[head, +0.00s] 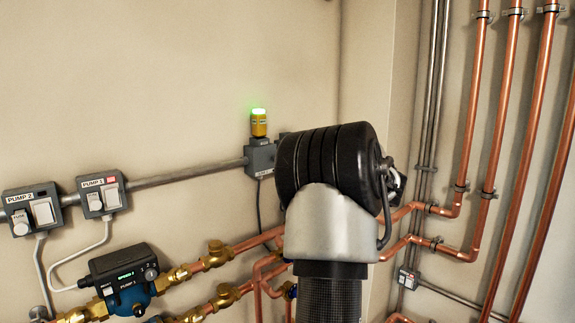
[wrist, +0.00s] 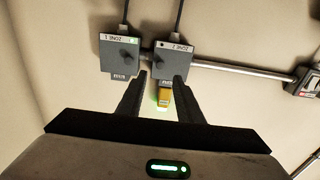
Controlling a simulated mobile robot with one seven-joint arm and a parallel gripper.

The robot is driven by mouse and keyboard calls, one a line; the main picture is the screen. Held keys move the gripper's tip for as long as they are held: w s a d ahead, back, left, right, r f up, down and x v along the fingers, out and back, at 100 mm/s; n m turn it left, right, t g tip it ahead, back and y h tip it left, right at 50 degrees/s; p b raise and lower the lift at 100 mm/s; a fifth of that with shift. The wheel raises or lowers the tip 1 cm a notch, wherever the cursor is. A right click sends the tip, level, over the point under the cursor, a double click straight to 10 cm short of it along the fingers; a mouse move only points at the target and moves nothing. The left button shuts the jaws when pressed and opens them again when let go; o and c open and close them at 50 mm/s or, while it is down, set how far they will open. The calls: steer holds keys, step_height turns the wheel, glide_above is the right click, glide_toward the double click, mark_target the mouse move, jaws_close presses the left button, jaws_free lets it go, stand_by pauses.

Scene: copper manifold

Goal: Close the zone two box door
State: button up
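In the wrist view the labels appear upside down. The zone two box (wrist: 172,62) is a small grey wall box with a cable at its top edge in the picture. The picture is too small to tell how its door stands. The zone one box (wrist: 118,56) is to its left, with a small green light. My gripper (wrist: 160,79) is open and empty, its two black fingers apart and pointing at the boxes. A yellow lamp (wrist: 165,97) glowing green shows between the fingers.
The lamp also shows in the head view (head: 258,124), above a grey box (head: 261,157). Pump 2 (head: 34,208) and pump 1 (head: 101,193) switch boxes are at left. Brass valves (head: 216,254) and copper pipes (head: 489,150) run below and right. The upper-left wall is bare.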

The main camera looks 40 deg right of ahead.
steer(key=s, duration=0.9)
steer(key=shift+s+b, duration=0.4)
steer(key=shift+b, duration=0.05)
steer(key=shift+d, duration=0.1)
